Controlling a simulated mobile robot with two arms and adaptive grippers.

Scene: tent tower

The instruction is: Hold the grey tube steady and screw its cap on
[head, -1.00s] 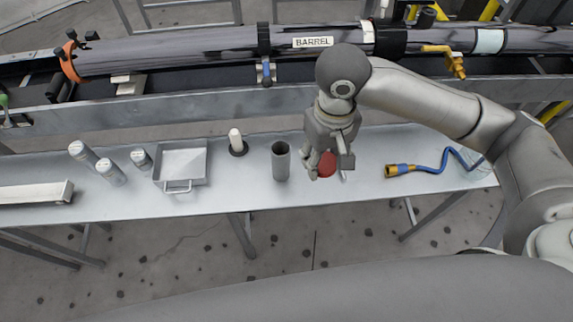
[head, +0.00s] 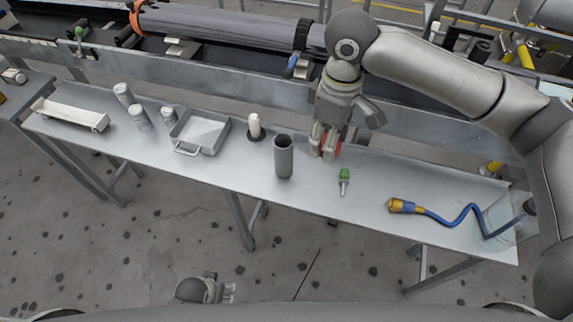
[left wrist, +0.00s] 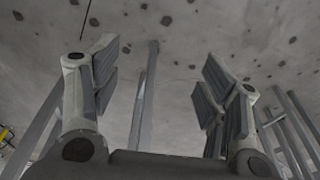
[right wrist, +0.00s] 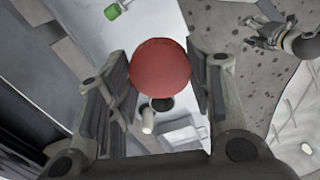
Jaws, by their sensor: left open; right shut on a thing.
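The grey tube (head: 284,158) stands upright, its dark open top facing up, near the middle of the steel table in the head view. My right gripper (head: 323,153) is shut on the red cap (head: 337,148), just right of and behind the tube, apart from it.
A green-handled tool (head: 344,178) lies right of the tube. A white cylinder on a black base (head: 255,126), a metal tray (head: 218,137) and several grey canisters (head: 139,117) stand left. A blue hose (head: 440,217) lies right. The table's front strip (head: 240,180) is clear.

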